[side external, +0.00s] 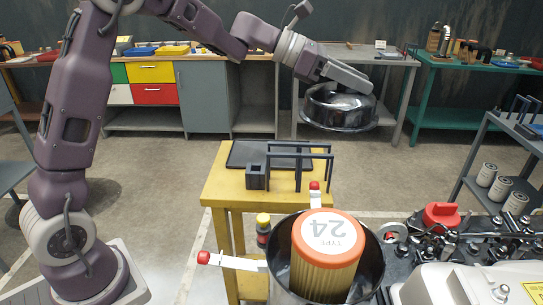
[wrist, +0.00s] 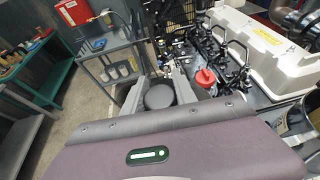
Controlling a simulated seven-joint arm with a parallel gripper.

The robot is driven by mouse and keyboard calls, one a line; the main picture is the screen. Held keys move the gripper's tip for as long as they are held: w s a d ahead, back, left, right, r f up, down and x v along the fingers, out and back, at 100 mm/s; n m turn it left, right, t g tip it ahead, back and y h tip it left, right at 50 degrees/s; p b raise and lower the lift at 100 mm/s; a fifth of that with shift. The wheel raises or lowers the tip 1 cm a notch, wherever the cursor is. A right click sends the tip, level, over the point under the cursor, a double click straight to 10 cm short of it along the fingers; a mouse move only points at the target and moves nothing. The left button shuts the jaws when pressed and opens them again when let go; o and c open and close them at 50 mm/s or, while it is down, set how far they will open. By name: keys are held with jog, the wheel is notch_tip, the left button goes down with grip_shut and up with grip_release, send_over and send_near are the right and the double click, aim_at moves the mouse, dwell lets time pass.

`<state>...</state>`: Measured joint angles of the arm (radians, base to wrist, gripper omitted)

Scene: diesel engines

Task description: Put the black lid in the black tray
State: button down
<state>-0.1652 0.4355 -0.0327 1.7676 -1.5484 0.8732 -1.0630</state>
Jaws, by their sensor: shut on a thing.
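The black lid (side external: 340,112) is a round, shiny dark piece with a wide lower rim, held in the air above and to the right of the yellow table. My gripper (side external: 348,78) is shut on its top. In the wrist view the lid (wrist: 160,96) is a dark disc between the two grey fingers of my gripper (wrist: 158,88). The black tray (side external: 240,153) lies flat on the yellow table, left of and below the lid. A dark frame partly covers the tray in the side view. The tray does not show in the wrist view.
The dark frame with upright posts (side external: 298,168) stands on the yellow table (side external: 222,188). In front are a metal canister with a filter marked 24 (side external: 328,255) and an engine with a red cap (side external: 441,215). Workbenches line the back wall. Open floor lies behind the yellow table.

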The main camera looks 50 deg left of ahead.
jog(key=w+a+f+n+t+y, duration=0.1)
jog(key=w+a+f+n+y, duration=0.15)
jog(key=a, duration=0.45)
jog(key=w+a+f+n+t+y, duration=0.1)
jog(key=w+a+f, duration=0.25)
jog(key=a, duration=0.35)
jog(key=w+a+f+n+t+y, duration=0.2)
jog(key=w+a+f, duration=0.1)
jog(key=a, duration=0.5)
jog(key=s+a+f+n+y, duration=0.1)
jog(key=a+f+n+y, duration=0.1)
jog(key=a+f, duration=0.5)
jog(key=s+a+f+n+y, duration=0.1)
jog(key=a+f+n+y, duration=0.15)
jog(key=a, duration=0.75)
jog(key=shift+t, duration=0.4)
jog(key=f, duration=1)
jog(key=shift+w+a+f, duration=0.15)
jog(key=shift+a+f, duration=0.15)
jog(key=shift+a, duration=0.1)
jog(key=shift+f, duration=0.1)
jog(key=c, duration=1)
grip_release()
jog(key=shift+f, duration=0.1)
